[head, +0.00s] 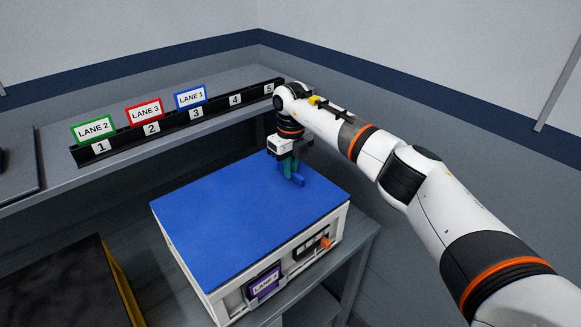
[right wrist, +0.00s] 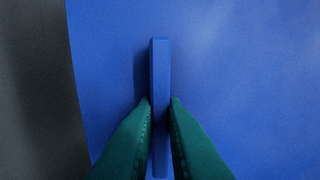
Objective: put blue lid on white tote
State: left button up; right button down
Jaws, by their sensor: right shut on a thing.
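The blue lid (head: 235,220) lies flat over the top of the white tote (head: 336,222), with a thin strip of the tote's wall showing below its front and right edges. Whether it is fully seated I cannot tell. My right gripper (head: 291,172) is at the lid's far right part, shut on its upright blue handle (head: 298,181). In the right wrist view the green fingertips (right wrist: 160,110) stand on both sides of the handle (right wrist: 160,65), with the blue lid (right wrist: 235,70) behind. My left gripper is out of view.
The tote stands on a grey table (head: 358,245). A purple label (head: 263,283) and an orange piece (head: 326,243) are on its front. Behind is a shelf with a black numbered rail (head: 220,110) and lane signs (head: 145,112). A dark yellow-edged box (head: 70,285) is at lower left.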

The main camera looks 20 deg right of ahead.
jog(key=shift+f+b, duration=0.35)
jog(key=shift+f, duration=0.2)
dwell(0.9)
jog(key=c, duration=1)
grip_release()
jog(key=shift+r+p, duration=2.15)
jog(key=shift+r, duration=1.35)
